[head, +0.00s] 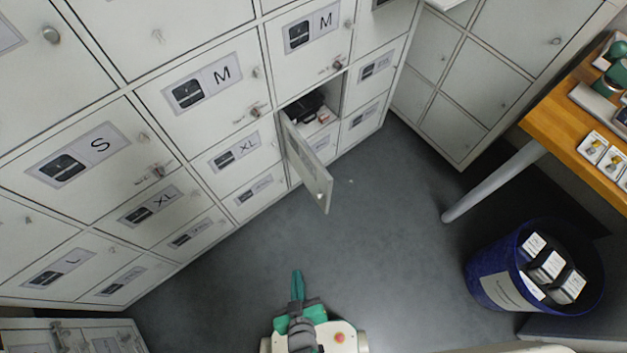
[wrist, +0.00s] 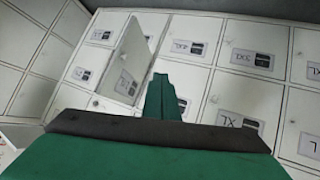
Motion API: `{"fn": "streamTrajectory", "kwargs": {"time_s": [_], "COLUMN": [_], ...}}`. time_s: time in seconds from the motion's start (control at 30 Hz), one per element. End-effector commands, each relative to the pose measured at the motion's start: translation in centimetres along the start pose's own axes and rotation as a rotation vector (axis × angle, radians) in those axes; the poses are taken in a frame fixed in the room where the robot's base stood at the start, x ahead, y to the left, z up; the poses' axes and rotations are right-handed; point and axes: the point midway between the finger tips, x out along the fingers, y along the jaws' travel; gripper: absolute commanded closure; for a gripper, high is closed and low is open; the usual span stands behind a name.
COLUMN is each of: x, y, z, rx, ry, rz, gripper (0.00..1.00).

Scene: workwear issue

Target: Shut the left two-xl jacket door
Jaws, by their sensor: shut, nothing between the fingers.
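One pale locker door (head: 310,168) stands open in the head view, swung out from the low part of the locker bank into the aisle. Its label is too small to read. The open compartment (head: 328,118) holds dark folded items and a small pale box. My gripper (head: 297,284), with green fingers, is shut and empty over the floor in front of the lockers, apart from the door. In the wrist view my gripper (wrist: 160,92) points toward the locker fronts, and the open door (wrist: 127,60) shows just left of the fingers.
A second locker bank (head: 452,80) stands at right. A wooden table (head: 572,125) with a pale leg and a blue bin (head: 497,285) of boxed items stand right. Grey floor between is clear.

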Motion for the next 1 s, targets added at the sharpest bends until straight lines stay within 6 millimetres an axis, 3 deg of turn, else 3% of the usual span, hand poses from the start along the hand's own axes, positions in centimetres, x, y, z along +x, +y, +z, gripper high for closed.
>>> {"fn": "streamTrajectory", "kwargs": {"time_s": [0.03,0.2,0.33,0.47,0.67,0.83,1.0], "x": [2.1,7.6,11.3,14.6,18.3,20.0,19.8], "y": [-0.7,-1.7,-1.5,-0.8,0.9,2.0,2.0], "z": [1.3,5.4,7.1,7.3,4.4,-0.9,-7.7], "rx": [-0.049,-0.219,-0.350,-0.473,-0.639,-0.739,-0.786], "ry": [-0.044,-0.211,-0.322,-0.418,-0.527,-0.579,-0.591], "rz": [-0.005,0.023,0.078,0.167,0.364,0.583,0.832], "gripper": [1.00,1.00,1.00,1.00,1.00,1.00,1.00]}}
